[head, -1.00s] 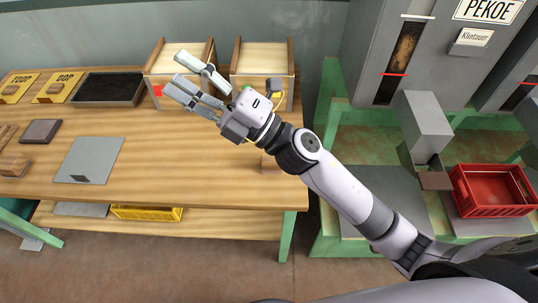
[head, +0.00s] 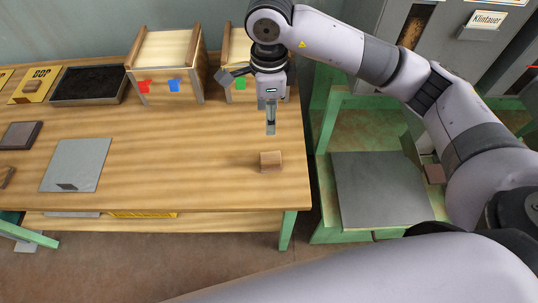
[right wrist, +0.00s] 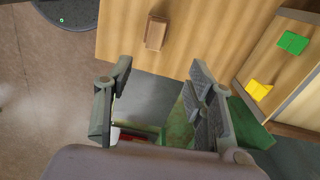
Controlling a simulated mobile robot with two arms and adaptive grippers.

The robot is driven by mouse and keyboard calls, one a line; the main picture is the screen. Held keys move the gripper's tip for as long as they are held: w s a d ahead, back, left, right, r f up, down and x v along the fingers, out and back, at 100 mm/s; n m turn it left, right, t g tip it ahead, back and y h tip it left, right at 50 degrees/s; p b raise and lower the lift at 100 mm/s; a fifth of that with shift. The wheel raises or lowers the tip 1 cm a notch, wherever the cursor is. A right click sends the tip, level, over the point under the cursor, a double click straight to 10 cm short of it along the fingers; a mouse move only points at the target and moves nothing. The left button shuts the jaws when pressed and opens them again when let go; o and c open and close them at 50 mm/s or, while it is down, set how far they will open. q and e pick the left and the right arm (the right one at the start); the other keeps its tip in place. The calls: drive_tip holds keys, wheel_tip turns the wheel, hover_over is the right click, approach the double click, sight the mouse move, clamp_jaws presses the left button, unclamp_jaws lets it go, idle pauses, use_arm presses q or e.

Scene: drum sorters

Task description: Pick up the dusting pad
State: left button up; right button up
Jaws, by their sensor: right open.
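A small brown block (head: 271,161), which may be the dusting pad, lies on the wooden table near its front right corner. It also shows in the right wrist view as a brown block (right wrist: 156,32), beyond the fingertips. My right gripper (head: 270,128) points down above the table, behind the block in the head view and apart from it. In the right wrist view my right gripper (right wrist: 160,100) has its fingers wide apart with nothing between them. A flat dark brown piece (head: 20,135) lies at the table's left. My left gripper is not in view.
Wooden boxes (head: 168,60) with coloured tags stand at the table's back, one close behind my right gripper. A black tray (head: 90,85) and a grey plate (head: 77,165) are further left. A green-framed bench (head: 380,187) stands right of the table. Table around the block is clear.

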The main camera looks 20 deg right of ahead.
drive_tip(key=p, duration=0.3)
hover_over(271, 155)
drive_tip(key=f, duration=1.1)
drive_tip(key=shift+w+a+f, duration=0.15)
drive_tip(key=shift+w+f, duration=0.05)
drive_tip(key=shift+f, duration=0.05)
drive_tip(key=shift+s+f, duration=0.15)
drive_tip(key=shift+f, duration=0.35)
wheel_tip(271, 155, down, 4)
drive_tip(key=shift+s+r+p, duration=0.15)
drive_tip(key=shift+p, duration=0.8)
drive_tip(key=shift+f, duration=0.45)
clamp_jaws()
